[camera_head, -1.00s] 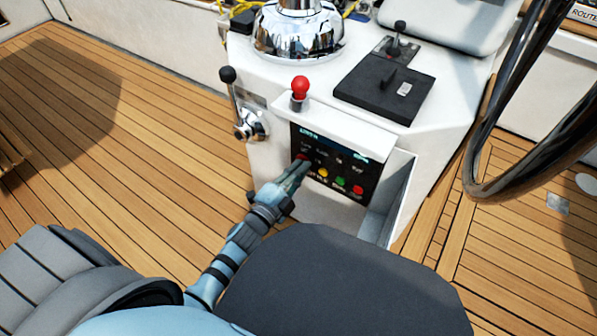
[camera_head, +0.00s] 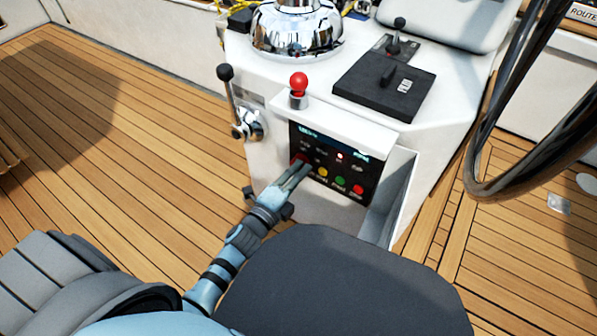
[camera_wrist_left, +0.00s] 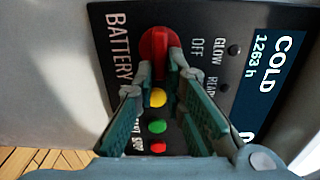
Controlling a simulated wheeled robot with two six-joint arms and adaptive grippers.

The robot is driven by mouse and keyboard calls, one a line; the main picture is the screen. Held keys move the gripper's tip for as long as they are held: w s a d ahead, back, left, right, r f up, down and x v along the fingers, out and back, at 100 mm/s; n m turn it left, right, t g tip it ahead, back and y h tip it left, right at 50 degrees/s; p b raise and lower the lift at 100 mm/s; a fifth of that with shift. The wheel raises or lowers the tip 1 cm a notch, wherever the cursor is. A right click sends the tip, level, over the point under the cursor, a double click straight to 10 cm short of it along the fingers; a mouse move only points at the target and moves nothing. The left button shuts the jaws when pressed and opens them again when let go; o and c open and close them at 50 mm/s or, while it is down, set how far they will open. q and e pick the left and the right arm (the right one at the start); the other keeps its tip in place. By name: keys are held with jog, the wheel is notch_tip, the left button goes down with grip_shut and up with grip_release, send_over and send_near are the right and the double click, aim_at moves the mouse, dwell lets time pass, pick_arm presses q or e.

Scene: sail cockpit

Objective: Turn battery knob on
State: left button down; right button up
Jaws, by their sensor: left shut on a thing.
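The red battery knob (camera_wrist_left: 155,46) sits on the dark control panel (camera_head: 345,177) beside the word BATTERY. My left gripper (camera_wrist_left: 158,70) has its two fingers on either side of the knob and is shut on it, as the left wrist view shows. In the head view my left gripper (camera_head: 300,170) reaches the panel's left side, and a bit of the red knob (camera_head: 297,159) shows at its tips. How far the knob is turned is hard to tell. My right gripper is not in view.
Yellow (camera_wrist_left: 157,97), green (camera_wrist_left: 156,127) and red (camera_wrist_left: 158,147) buttons lie close to the fingers. A screen (camera_wrist_left: 268,70) reads COLD. A red-topped lever (camera_head: 299,84) stands above the panel, and a black-knobbed lever (camera_head: 227,76) stands to its left. A steering wheel (camera_head: 480,150) is at right.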

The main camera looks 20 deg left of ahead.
pick_arm(q)
jog(key=shift+f, duration=0.1)
jog(key=c, duration=1.7)
grip_release()
jog(key=shift+o, duration=0.2)
jog(key=s+a, duration=0.1)
jog(key=s, duration=1.1)
jog(key=shift+a, duration=0.35)
